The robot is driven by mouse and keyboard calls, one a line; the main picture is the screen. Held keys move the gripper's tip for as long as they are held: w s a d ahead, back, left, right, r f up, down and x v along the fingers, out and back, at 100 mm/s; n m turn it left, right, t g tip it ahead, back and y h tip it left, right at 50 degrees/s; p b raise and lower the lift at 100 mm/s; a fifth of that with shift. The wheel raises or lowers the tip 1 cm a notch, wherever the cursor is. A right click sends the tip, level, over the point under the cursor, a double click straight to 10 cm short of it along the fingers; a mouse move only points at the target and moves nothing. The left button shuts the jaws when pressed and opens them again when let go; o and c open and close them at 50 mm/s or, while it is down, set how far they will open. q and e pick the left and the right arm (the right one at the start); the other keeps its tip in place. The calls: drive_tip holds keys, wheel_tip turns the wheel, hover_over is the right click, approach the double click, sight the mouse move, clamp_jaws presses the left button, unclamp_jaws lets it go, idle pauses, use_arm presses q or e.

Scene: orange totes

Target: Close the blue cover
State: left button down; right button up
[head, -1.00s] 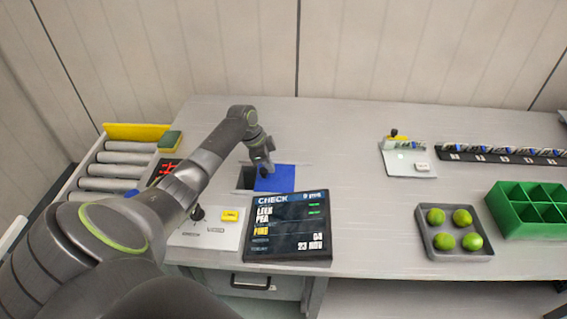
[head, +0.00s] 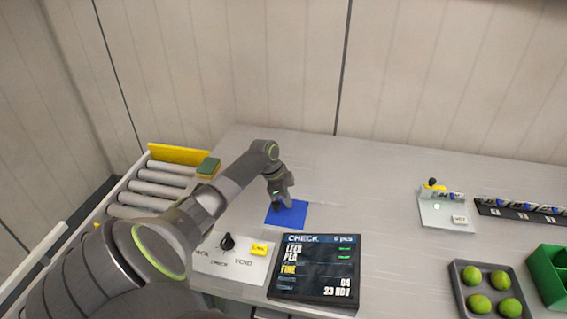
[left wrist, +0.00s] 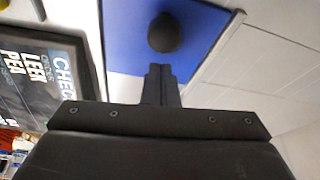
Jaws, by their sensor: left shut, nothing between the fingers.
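The blue cover (head: 289,215) lies flat on the table behind the check screen. No dark opening shows beside it. In the left wrist view the blue cover (left wrist: 125,50) carries a round black knob (left wrist: 164,32). My left gripper (head: 282,204) is over the cover's back left part, its fingers together with nothing between them. In the left wrist view the shut fingertips (left wrist: 159,70) are just below the knob in the picture; I cannot tell whether they touch it. My right gripper is not in view.
The check screen (head: 316,268) and a white panel with a black dial (head: 227,242) and yellow button stand in front. Rollers (head: 150,187) lie left. A tray of limes (head: 457,275), a green bin (head: 548,272) and a small device (head: 445,210) stand right. The middle table is clear.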

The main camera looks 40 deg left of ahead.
use_arm(q)
drive_tip(key=shift+w+d+r, duration=0.35)
drive_tip(key=shift+w+d, duration=0.25)
drive_tip(key=shift+d, duration=0.1)
drive_tip(key=v, duration=0.1)
drive_tip(key=b+v, duration=0.1)
drive_tip(key=v, duration=0.1)
drive_tip(key=shift+w+a+r, duration=0.15)
drive_tip(key=shift+w+r, duration=0.05)
drive_tip(key=shift+w, duration=0.15)
wheel_tip(320, 180, up, 4)
drive_tip(key=b, duration=0.1)
hover_over(290, 209)
drive_tip(key=s+a, duration=0.1)
drive_tip(key=s, duration=0.1)
drive_tip(key=shift+w+r, duration=0.15)
drive_tip(key=shift+r, duration=0.65)
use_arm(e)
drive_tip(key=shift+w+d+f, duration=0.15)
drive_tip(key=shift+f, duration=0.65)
